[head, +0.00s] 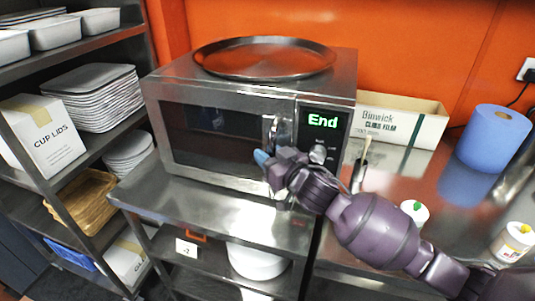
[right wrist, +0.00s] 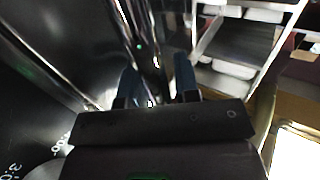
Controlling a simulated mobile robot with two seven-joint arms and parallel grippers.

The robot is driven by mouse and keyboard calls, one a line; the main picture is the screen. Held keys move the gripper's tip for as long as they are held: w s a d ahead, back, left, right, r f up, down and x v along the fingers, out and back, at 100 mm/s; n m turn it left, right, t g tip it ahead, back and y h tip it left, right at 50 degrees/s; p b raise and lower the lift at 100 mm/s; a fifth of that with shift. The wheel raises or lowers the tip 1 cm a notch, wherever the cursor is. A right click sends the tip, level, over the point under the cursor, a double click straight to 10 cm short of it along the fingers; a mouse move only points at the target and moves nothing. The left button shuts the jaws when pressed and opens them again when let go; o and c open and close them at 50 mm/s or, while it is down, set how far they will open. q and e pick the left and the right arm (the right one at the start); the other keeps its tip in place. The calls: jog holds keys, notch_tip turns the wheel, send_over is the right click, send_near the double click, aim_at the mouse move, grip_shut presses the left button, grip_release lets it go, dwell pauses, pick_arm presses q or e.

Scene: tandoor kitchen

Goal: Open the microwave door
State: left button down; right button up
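The microwave (head: 190,83) is a steel box on a steel shelf unit, with a dark door window (head: 205,138) and a lit panel reading "End" (head: 323,120). Its door looks shut. The upright handle (head: 269,130) is at the door's right edge, partly hidden by my right gripper (head: 263,160). In the right wrist view, the two blue fingers of this gripper (right wrist: 158,88) stand apart, with a shiny edge, seemingly the handle, near the gap. I cannot tell whether they touch it. My left gripper is not in view.
A round metal tray (head: 265,60) lies on top of the microwave. A film box (head: 400,122) and a blue roll (head: 492,138) stand on the counter at right. A rack with plates (head: 92,95) is at left. The floor in front is mostly hidden.

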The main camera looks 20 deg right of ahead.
grip_shut()
jog(key=shift+a, duration=0.1)
dwell(0.3)
